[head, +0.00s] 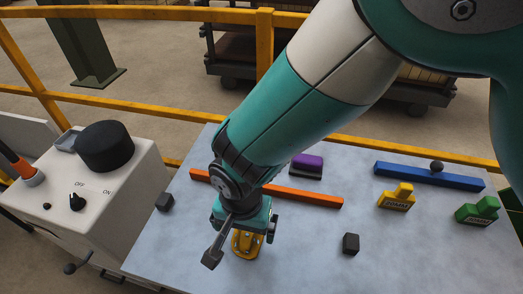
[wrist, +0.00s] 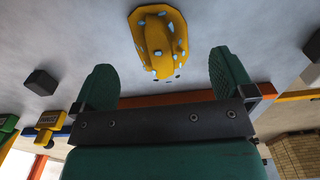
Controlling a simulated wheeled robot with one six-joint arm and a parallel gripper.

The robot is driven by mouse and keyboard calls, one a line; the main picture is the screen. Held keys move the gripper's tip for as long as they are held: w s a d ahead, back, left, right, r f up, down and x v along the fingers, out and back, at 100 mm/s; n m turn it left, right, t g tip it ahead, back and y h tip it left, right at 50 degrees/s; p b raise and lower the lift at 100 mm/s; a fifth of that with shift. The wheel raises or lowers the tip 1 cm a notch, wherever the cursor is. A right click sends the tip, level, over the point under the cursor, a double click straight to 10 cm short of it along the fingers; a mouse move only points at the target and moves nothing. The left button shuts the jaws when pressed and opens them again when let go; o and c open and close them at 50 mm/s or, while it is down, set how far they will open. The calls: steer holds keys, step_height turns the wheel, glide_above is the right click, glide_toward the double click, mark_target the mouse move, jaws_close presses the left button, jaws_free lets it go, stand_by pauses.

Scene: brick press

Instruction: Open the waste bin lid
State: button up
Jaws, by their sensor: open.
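No waste bin or lid is clearly recognisable in either view. My gripper (head: 244,228) points down over the grey table at its front left. In the wrist view my gripper (wrist: 162,62) has its two green fingers spread wide, with nothing held. A yellow rounded piece with pale spots (wrist: 160,42) lies beyond the fingertips, roughly in line with the gap. In the head view the yellow piece (head: 245,246) sits just under my gripper and is partly hidden by it.
The table (head: 300,240) carries an orange bar (head: 310,198), blue bar (head: 405,176), purple-topped block (head: 307,166), yellow stamp (head: 397,197), green stamp (head: 478,210) and dark blocks (head: 351,243). A white machine (head: 120,215) with a black round top stands left. A yellow railing (head: 130,106) runs behind.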

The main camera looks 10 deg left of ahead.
mark_target(247, 234)
steer(key=f+p, duration=0.1)
steer(key=f, duration=0.4)
steer(key=shift+w+f, duration=0.1)
steer(key=shift+w, duration=0.1)
steer(key=shift+c, duration=0.5)
steer(key=c, duration=1)
